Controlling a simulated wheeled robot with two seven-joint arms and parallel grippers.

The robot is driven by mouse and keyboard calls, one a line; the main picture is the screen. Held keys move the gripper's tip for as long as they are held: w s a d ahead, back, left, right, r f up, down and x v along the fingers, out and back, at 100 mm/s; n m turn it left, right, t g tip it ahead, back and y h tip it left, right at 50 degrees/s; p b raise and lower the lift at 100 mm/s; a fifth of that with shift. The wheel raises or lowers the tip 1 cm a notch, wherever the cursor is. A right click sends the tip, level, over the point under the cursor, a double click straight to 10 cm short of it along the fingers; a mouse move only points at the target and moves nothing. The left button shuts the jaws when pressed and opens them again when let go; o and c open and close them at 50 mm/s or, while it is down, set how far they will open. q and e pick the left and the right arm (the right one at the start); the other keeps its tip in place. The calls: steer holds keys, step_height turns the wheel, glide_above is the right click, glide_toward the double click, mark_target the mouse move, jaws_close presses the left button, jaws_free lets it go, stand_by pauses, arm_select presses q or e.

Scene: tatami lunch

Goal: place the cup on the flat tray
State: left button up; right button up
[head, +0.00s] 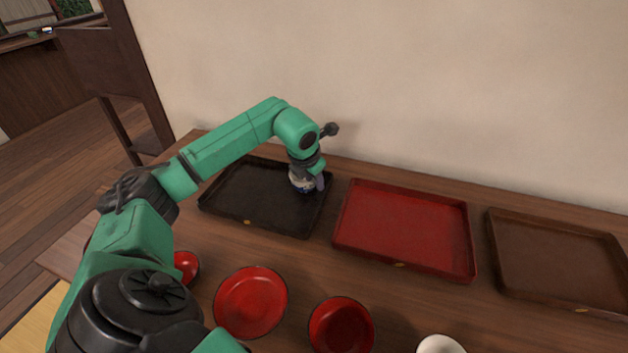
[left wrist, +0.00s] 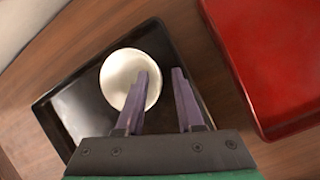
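The cup (head: 301,181) is white inside with blue marks outside. It stands on or just over the right part of the black tray (head: 233,205), in the back left of the table. In the left wrist view I look into the cup (left wrist: 118,77), over the black tray (left wrist: 75,112). My left gripper (left wrist: 161,77) is open at the cup. One purple finger is over the cup's inside and the other is outside its rim, with a gap between them. My left gripper (head: 315,180) partly hides the cup in the head view. My right gripper is not in view.
A red tray (head: 405,228) and a brown tray (head: 560,262) lie empty to the right. A red plate (head: 250,300), red bowls (head: 341,325) and a white dish (head: 440,345) stand along the front. A wall rises behind the table.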

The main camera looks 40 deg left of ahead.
arm_select(q)
steer(key=v, duration=1.1)
steer(key=shift+r, duration=0.25)
steer(key=shift+s, duration=0.1)
